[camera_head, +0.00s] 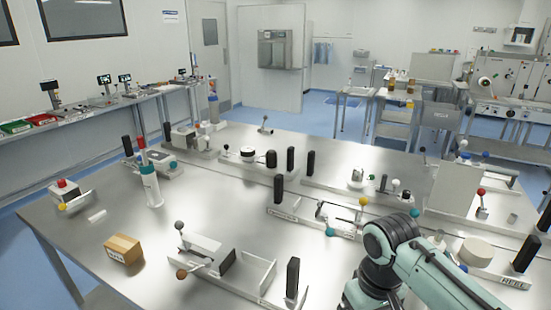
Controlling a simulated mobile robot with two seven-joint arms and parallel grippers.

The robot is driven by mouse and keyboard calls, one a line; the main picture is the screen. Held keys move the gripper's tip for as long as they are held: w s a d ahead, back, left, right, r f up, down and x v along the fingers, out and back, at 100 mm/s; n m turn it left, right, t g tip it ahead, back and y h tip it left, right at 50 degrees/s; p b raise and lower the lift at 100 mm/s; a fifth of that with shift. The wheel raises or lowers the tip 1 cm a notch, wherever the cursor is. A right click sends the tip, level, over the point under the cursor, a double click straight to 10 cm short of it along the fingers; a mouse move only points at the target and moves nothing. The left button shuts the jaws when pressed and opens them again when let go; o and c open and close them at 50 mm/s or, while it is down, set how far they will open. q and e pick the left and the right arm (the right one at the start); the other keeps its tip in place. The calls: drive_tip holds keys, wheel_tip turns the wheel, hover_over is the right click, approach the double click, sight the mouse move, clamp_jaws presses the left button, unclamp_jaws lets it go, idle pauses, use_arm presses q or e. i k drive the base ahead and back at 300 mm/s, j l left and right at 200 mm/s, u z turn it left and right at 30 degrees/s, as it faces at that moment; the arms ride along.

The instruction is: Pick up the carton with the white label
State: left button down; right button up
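A small brown carton (127,246) sits on the steel table (190,215) at the front left. A white label with dark marks shows on its near side. No gripper touches it. Part of my teal and black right arm shows at the bottom right, well away from the carton. Neither my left gripper nor my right gripper shows in the view.
A white bottle with a teal cap (150,183) stands farther back. To the right is a metal fixture with ball knobs (207,248). The tabletop around the carton is mostly clear.

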sight(121, 247)
drive_tip(key=k, duration=0.95)
